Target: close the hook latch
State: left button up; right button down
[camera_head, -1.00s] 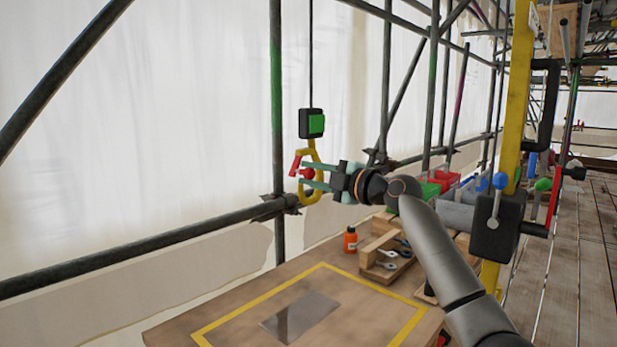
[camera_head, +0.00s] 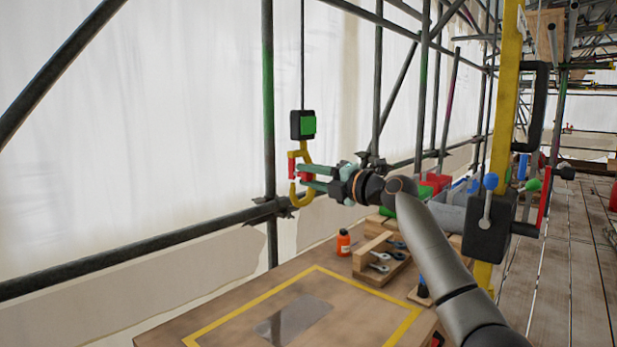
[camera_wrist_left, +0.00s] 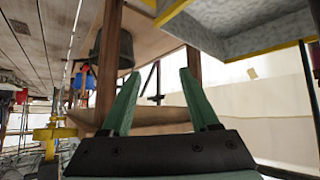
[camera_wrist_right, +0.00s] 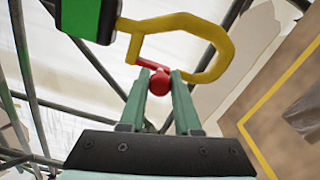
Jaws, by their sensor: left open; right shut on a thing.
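A yellow hook (camera_head: 302,198) hangs under a black block with a green face (camera_head: 303,125), on a thin cable. Its red latch (camera_head: 291,168) stands nearly upright along the hook's left side. My right gripper (camera_head: 304,178) reaches in from the right and is shut on the latch's red knob. In the right wrist view the knob (camera_wrist_right: 160,82) sits between the fingertips, and the red bar runs from it to the yellow hook (camera_wrist_right: 185,22). Whether the latch tip touches the hook's end is hidden by the fingers. My left gripper (camera_wrist_left: 160,75) is open and empty in its wrist view.
A dark scaffold pole (camera_head: 268,90) stands just left of the hook. A wooden bench (camera_head: 240,310) with a yellow outline lies below, holding an orange bottle (camera_head: 343,243) and a wooden tool rack (camera_head: 375,262). A yellow post (camera_head: 507,130) stands at right.

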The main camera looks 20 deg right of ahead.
pick_arm(q)
jog(key=shift+s, duration=0.1)
pick_arm(e)
jog(key=c, duration=0.6)
grip_release()
pick_arm(q)
jog(key=shift+s+f, duration=0.1)
pick_arm(e)
jog(key=shift+s+d, duration=0.1)
jog(key=shift+s+d+b, duration=0.35)
jog(key=shift+s+d, duration=0.05)
jog(key=shift+s, duration=0.15)
pick_arm(q)
jog(key=shift+w+d+f+b, duration=0.4)
jog(key=shift+d+f+b, duration=0.4)
jog(key=shift+b, duration=0.35)
pick_arm(e)
jog(key=v, duration=1.1)
pick_arm(q)
jog(key=shift+r, duration=0.1)
pick_arm(e)
jog(key=shift+a, duration=0.1)
